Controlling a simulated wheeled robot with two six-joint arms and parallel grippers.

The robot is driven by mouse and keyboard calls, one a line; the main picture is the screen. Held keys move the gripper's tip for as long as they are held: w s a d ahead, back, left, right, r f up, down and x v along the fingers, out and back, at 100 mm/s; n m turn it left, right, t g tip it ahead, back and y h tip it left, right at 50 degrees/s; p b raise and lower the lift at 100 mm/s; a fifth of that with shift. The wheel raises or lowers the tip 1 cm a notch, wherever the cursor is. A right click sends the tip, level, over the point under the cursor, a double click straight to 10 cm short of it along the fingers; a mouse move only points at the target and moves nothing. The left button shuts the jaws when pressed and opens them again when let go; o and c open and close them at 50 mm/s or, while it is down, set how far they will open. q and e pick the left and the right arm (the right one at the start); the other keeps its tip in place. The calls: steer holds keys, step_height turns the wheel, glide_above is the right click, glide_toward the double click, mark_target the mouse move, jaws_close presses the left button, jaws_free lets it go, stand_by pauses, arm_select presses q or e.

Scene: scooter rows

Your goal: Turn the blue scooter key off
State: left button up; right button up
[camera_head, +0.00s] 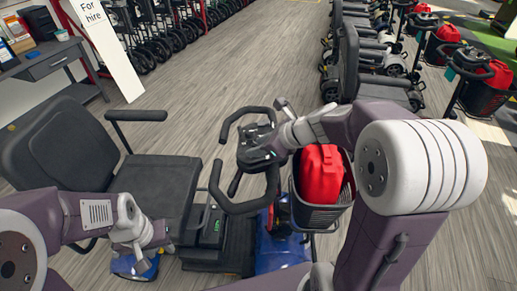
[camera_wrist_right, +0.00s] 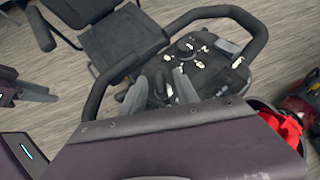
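The blue scooter (camera_head: 282,250) stands in front of me, with its black seat (camera_head: 155,185) to the left. Its control console (camera_head: 258,148) sits between looped black handlebars; the console also shows in the right wrist view (camera_wrist_right: 210,62), with pale markings and knobs. My right gripper (camera_head: 281,143) is at the console's right side in the head view. In the right wrist view its grey fingers (camera_wrist_right: 160,90) look apart, over the console's near edge. I cannot make out the key. My left gripper (camera_head: 142,264) hangs low beside the seat, away from the console; its fingers are too small to read.
A black basket (camera_head: 322,216) with a red bag (camera_head: 320,174) is at the scooter's front, close to my right arm. Rows of other scooters (camera_head: 375,75) stand at the back right. A desk (camera_head: 45,60) and a hire sign (camera_head: 105,48) are at the left.

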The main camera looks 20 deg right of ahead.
jaws_close()
steer(key=shift+r+n+g+y+p, duration=0.15)
steer(key=shift+n+g+y+p, duration=0.2)
steer(key=shift+p, duration=0.35)
steer(key=n+g+p, duration=0.2)
steer(key=p, duration=0.2)
steer(key=n+g+y+p, duration=0.1)
steer(key=n+g+p, duration=0.2)
steer(key=p, duration=0.2)
steer(key=n+g+y+p, duration=0.1)
steer(key=n+g+p, duration=0.1)
steer(key=p, duration=0.3)
steer(key=shift+w+d+r+n+y, duration=0.1)
steer(key=shift+w+n+y, duration=0.15)
steer(key=shift+n, duration=0.5)
steer(key=shift+f+n+g+p, duration=0.25)
steer(key=shift+n+g+p, duration=0.8)
steer(key=shift+p, duration=0.2)
jaws_free()
